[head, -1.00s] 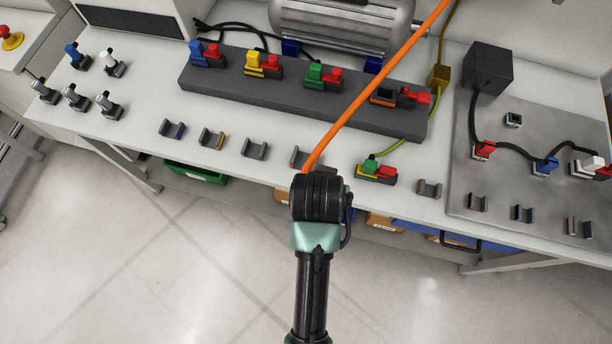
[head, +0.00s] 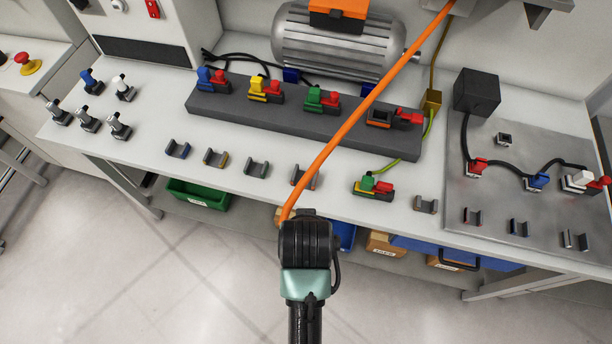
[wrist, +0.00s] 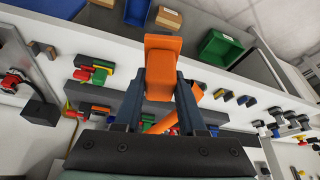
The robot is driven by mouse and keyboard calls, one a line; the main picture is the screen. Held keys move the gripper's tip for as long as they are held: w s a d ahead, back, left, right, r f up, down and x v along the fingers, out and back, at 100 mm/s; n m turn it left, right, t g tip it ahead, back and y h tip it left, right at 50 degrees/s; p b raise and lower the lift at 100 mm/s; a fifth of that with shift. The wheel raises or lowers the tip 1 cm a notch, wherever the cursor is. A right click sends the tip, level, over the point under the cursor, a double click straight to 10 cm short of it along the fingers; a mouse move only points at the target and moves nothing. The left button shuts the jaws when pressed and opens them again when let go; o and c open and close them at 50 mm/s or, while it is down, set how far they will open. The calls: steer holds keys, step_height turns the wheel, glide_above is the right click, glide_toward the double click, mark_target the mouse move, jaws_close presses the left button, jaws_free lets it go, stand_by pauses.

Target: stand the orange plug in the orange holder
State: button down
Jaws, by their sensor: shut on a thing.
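The orange plug (wrist: 163,62) is between the fingers of my gripper (wrist: 160,88) in the wrist view, and the gripper is shut on it. In the head view my arm's dark end hides the fingers and plug. An orange cable (head: 345,130) runs from there up across the bench. The orange holder (head: 311,181), a small grey open-topped cradle with an orange edge, stands near the bench's front edge, partly behind the cable. No plug shows in it. My gripper is in front of the bench edge, apart from the holder.
Similar holders stand to the left and right along the bench front (head: 230,180). A green, yellow and red plug group (head: 372,187) is just right of the orange holder. A dark terminal block (head: 340,128) and a motor (head: 335,45) stand behind. Floor in front is clear.

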steer(key=w+b, duration=0.6)
steer(key=w, duration=1.4)
steer(key=shift+w+a, duration=0.15)
steer(key=n+g+y+b, duration=0.1)
steer(key=n, duration=0.4)
steer(key=n+g+y+b, duration=0.1)
steer(key=n+y+b, duration=0.1)
steer(key=n, duration=0.3)
steer(key=n+g+y+b, duration=0.1)
steer(key=n+b, duration=0.1)
steer(key=n, duration=0.3)
